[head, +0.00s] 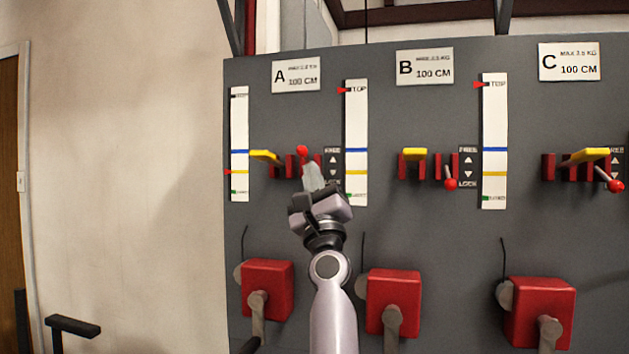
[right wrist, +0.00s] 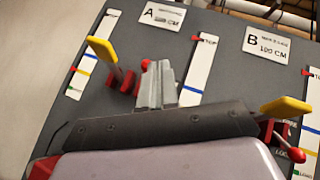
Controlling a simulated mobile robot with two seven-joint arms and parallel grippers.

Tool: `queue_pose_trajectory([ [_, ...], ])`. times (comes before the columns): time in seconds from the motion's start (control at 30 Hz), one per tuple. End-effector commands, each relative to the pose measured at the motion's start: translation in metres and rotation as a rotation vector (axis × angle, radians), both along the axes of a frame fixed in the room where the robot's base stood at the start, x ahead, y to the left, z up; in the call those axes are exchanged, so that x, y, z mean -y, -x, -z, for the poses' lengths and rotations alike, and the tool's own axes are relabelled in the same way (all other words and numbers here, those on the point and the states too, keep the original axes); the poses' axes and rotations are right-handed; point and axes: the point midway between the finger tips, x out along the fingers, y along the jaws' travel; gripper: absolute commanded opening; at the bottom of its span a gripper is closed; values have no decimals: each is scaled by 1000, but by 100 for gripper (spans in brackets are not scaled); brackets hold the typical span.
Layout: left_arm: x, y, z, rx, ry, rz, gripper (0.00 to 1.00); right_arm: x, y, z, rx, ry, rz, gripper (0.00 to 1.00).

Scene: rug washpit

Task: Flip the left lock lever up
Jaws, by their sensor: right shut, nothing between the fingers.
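The left lock lever, with a red ball knob (head: 302,150), is on the dark panel under sign A, beside a FREE/LOCK label. Its knob stands high, level with the FREE end, while the knobs at B (head: 450,184) and C (head: 616,186) hang low. My right gripper (head: 313,176) is shut and empty, just below and in front of that knob. In the right wrist view the red knob (right wrist: 145,64) shows just left of the fingertips (right wrist: 158,72). The fingers hide the lever's shaft; I cannot tell whether they touch it. My left gripper is not in view.
A yellow handle (head: 265,157) sits left of the left lever, near red brackets. White scale strips (head: 356,185) flank it. Red winch boxes (head: 267,284) with cranks stick out lower on the panel. Open room lies before the pale wall at left.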

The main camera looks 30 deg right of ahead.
Motion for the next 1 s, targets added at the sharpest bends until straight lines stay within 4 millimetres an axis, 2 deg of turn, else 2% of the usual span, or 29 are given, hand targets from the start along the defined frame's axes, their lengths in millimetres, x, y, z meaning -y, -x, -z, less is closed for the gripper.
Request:
queue_pose_trajectory([
  [0.3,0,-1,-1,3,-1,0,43,-14,25,4,-1,0,0,0],
  [1.0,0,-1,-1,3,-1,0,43,-16,27,5,-1,0,0,0],
])
